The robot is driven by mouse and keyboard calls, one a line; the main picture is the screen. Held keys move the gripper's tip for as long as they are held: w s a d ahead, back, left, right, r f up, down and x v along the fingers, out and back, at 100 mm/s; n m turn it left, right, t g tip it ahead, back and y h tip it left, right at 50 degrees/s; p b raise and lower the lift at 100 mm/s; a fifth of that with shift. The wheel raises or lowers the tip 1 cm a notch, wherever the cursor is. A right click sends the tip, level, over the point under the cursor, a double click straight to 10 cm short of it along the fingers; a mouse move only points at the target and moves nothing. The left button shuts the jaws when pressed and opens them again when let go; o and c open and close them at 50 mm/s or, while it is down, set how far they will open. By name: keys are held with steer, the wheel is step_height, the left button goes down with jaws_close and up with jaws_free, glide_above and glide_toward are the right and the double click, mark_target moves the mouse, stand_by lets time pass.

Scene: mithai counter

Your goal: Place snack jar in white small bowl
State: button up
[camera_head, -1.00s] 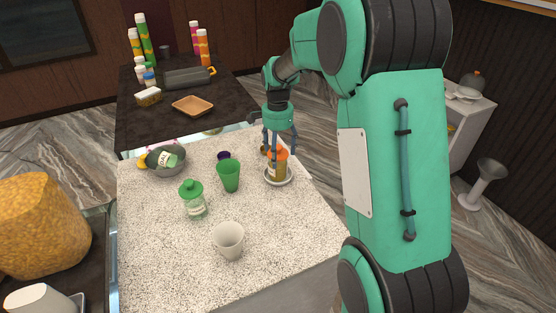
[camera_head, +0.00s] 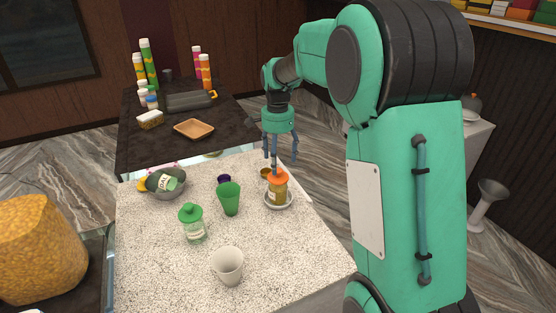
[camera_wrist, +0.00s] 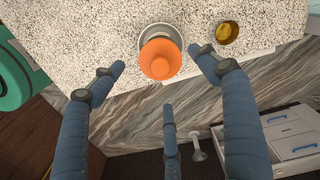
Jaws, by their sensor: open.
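The snack jar (camera_head: 278,190), amber with an orange lid, stands upright in the small white bowl (camera_head: 279,204) at the right side of the speckled counter. In the wrist view its orange lid (camera_wrist: 160,59) hides most of the jar, and the white bowl's rim (camera_wrist: 150,30) shows around it. My gripper (camera_head: 280,158) is open and empty, just above and behind the jar in the head view. In the wrist view its blue fingers (camera_wrist: 163,85) are spread wide, apart from the lid.
On the counter (camera_head: 150,240) stand a green-lidded jar (camera_head: 192,224), a green cup (camera_head: 229,199), a white cup (camera_head: 228,265) and a grey bowl (camera_head: 165,184) holding a packet. A small amber cup (camera_wrist: 227,32) is close beside the white bowl.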

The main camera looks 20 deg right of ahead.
steer(key=s+a+r+n+t, duration=0.1)
steer(key=s+a+r+n, duration=0.3)
steer(key=s, duration=0.5)
steer(key=s+a+r+n+t, duration=0.2)
steer(key=s+a+r, duration=0.2)
steer(key=s+r, duration=0.4)
steer(key=s+a+f+n+t, duration=0.1)
steer(key=s+a+n, duration=0.1)
steer(key=s, duration=0.8)
steer(key=s+a+f+n+t, duration=0.1)
steer(key=s+n, duration=0.4)
steer(key=s, duration=0.6)
steer(key=shift+a+f+t, duration=0.3)
steer(key=shift+a+f, duration=0.4)
steer(key=shift+a, duration=0.55)
steer(key=shift+s, duration=0.1)
step_height(320, 180, down, 11)
steer(key=b, duration=1.1)
